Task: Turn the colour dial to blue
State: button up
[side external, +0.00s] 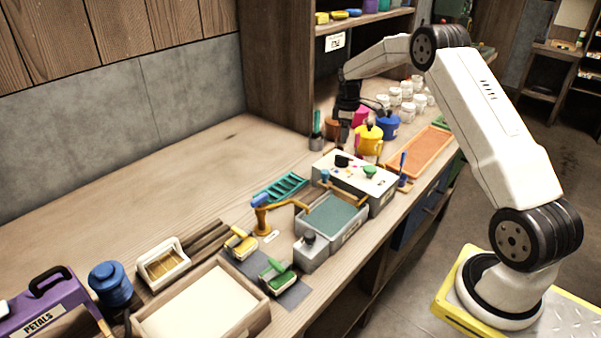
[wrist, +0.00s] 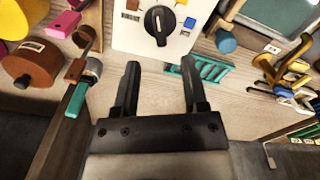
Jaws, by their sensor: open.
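The colour dial (wrist: 158,26) is a black round knob with a raised grip and a pale pointer line, on a white control box (wrist: 122,35). I cannot tell which mark the pointer meets. In the side external view the dial (side external: 341,161) is on top of the box (side external: 383,201), beside a green knob (side external: 370,171). My gripper (wrist: 160,64) is open and empty, apart from the dial; it also shows above the dial (side external: 343,142).
Yellow (side external: 368,140) and blue (side external: 388,127) pots stand behind the box. A grey tray (side external: 335,216) with an orange-brown arm over it and a teal rack (side external: 282,187) lie near.

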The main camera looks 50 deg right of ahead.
aim_at(344, 156)
jog(key=shift+f, duration=0.1)
jog(key=shift+f, duration=3.8)
grip_shut()
